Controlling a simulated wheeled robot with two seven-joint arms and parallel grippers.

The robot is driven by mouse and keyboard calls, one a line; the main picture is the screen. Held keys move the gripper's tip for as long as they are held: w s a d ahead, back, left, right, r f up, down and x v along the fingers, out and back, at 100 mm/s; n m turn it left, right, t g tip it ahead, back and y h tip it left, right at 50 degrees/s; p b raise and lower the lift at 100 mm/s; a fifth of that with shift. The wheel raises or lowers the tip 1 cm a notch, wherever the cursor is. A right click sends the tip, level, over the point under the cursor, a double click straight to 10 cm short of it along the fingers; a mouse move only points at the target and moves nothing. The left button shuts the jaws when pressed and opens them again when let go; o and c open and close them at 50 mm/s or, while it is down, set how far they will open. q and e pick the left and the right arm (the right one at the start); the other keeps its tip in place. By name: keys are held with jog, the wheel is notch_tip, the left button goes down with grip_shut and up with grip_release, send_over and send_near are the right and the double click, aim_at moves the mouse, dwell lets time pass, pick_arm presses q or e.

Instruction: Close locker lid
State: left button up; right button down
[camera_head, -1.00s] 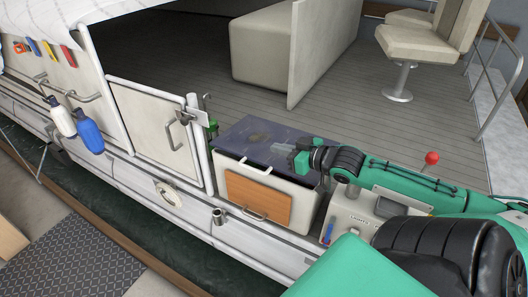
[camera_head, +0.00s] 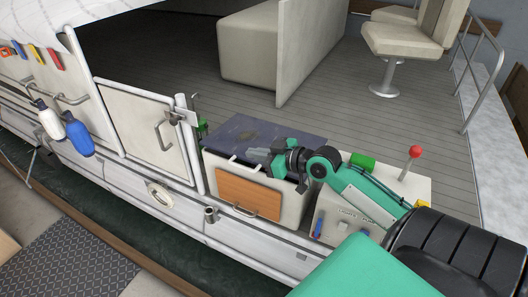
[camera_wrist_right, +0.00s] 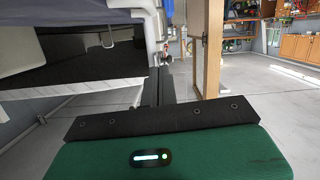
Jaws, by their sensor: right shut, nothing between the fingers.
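The locker (camera_head: 218,170) is a pale box on the deck edge with an orange-brown front panel (camera_head: 248,194) and a bar handle. White fittings show at the lid's front edge. My right gripper (camera_head: 250,154) is shut and empty, at the front part of the lid; whether it touches the lid is unclear. The fingers also show in the right wrist view (camera_wrist_right: 158,85). My left gripper is not in view.
A pale console (camera_head: 335,215) with a red-knobbed lever (camera_head: 414,152) and a green cylinder (camera_head: 362,161) stands right of the locker. A closed white gate (camera_head: 145,130) is on its left. The deck behind (camera_head: 340,120) is clear up to a seat (camera_head: 410,42).

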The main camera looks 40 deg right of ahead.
jog(key=p, duration=0.2)
send_over(241, 167)
jog(key=f, duration=0.1)
notch_tip(241, 167, down, 3)
jog(key=shift+w+p, duration=0.1)
jog(key=shift+p, duration=0.4)
jog(key=shift+f, duration=0.7)
